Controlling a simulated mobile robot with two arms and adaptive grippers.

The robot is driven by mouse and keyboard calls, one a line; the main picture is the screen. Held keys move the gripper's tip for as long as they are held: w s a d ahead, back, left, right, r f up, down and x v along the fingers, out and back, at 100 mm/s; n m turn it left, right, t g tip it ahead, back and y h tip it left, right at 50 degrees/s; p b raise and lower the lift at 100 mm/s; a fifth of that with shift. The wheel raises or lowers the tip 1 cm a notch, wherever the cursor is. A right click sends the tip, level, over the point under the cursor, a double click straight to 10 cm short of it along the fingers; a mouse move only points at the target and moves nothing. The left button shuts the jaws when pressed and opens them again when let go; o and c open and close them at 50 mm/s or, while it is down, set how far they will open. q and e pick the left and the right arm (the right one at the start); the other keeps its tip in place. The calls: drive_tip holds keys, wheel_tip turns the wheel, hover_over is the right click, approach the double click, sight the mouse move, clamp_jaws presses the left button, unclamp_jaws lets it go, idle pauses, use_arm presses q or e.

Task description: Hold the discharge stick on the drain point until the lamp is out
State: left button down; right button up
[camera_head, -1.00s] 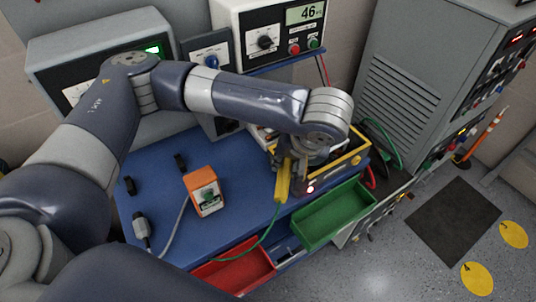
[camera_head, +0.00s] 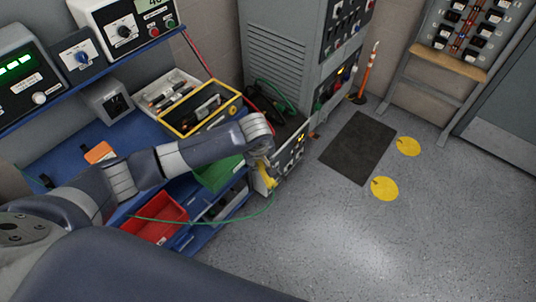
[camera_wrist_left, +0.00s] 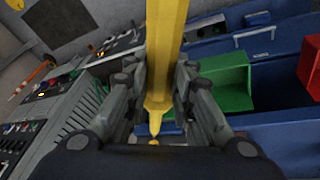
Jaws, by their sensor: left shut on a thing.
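My left gripper (camera_head: 262,172) is shut on the yellow discharge stick (camera_head: 268,180), at the right front corner of the blue bench. The stick stands between the fingers in the left wrist view (camera_wrist_left: 167,40). A green lead trails from it to the left in the head view. Beside the gripper is a low unit with a front panel (camera_head: 291,155), where small lit spots show. I cannot tell which is the lamp or the drain point, nor whether the stick touches the panel. My right gripper is out of view.
A green bin (camera_head: 215,176) and a red bin (camera_head: 155,220) hang on the bench front. A yellow-edged case (camera_head: 190,122) lies on the bench. A tall grey cabinet (camera_head: 290,50) stands behind.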

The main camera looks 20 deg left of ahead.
use_arm(q)
drive_tip(key=shift+w+a+f+b, duration=0.35)
drive_tip(key=shift+w+a+b, duration=0.5)
drive_tip(key=shift+b, duration=0.15)
drive_tip(key=shift+w+a+f+b, duration=0.1)
drive_tip(key=shift+w+a+b, duration=0.7)
drive_tip(key=shift+b, duration=0.4)
drive_tip(key=shift+w+a+b, duration=0.55)
drive_tip(key=shift+w+b, duration=0.3)
drive_tip(key=shift+a, duration=0.1)
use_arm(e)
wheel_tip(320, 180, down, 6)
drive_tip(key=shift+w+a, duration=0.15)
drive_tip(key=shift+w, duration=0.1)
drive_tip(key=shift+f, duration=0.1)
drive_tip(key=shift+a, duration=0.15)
use_arm(q)
drive_tip(key=shift+w, duration=0.1)
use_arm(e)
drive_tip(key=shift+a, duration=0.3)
use_arm(q)
drive_tip(key=shift+w+a, duration=0.3)
drive_tip(key=shift+w, duration=0.05)
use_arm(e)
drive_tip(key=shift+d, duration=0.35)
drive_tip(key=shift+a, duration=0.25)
